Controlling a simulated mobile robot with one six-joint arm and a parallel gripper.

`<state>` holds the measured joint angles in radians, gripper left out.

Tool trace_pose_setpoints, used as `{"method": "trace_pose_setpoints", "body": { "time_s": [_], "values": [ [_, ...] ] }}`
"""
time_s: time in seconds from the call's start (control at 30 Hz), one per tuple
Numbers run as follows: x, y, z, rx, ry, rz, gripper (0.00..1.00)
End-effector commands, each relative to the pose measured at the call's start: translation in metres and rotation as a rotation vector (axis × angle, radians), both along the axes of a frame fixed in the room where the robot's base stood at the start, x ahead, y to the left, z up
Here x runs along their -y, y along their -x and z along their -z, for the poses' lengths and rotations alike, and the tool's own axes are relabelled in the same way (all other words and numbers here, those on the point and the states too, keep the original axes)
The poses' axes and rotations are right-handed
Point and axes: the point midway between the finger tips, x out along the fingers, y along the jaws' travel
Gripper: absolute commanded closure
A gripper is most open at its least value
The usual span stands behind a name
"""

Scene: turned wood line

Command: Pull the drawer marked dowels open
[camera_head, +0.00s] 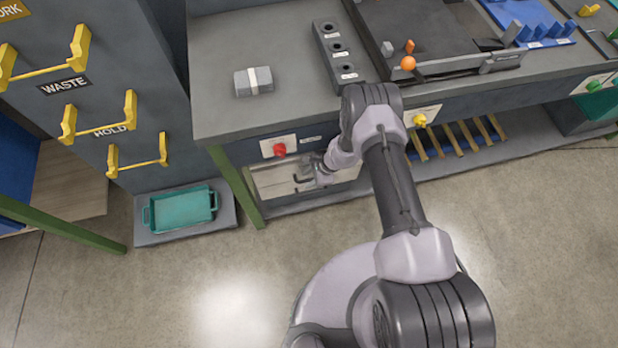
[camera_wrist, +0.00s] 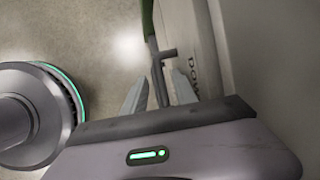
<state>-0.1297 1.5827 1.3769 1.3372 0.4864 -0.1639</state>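The drawer front (camera_head: 272,181) is a pale panel under the left end of the grey bench, and it looks shut. In the wrist view the drawer front (camera_wrist: 203,40) stands on the right, with part of a dark label starting "DOW". Its dark bar handle (camera_wrist: 157,62) stands out from the front. My gripper (camera_wrist: 160,85) is open, with one finger on each side of the handle as seen from the wrist. A gap shows beside the handle, so I cannot see a grip. In the head view my gripper (camera_head: 310,176) is at the drawer front, partly hidden by my wrist.
A red knob (camera_head: 279,150) is on the bench edge above the drawer. A green leg (camera_head: 239,187) stands left of it. A teal tray (camera_head: 183,209) sits on a low grey base farther left. Yellow-handled WASTE and HOLD units (camera_head: 100,125) stand at left. The floor in front is clear.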

Motion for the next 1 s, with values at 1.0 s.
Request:
{"method": "trace_pose_setpoints", "body": {
  "time_s": [1.0],
  "values": [
    [0.0005,0.0002,0.0001,0.000,0.000,0.000,1.00]
  ]
}}
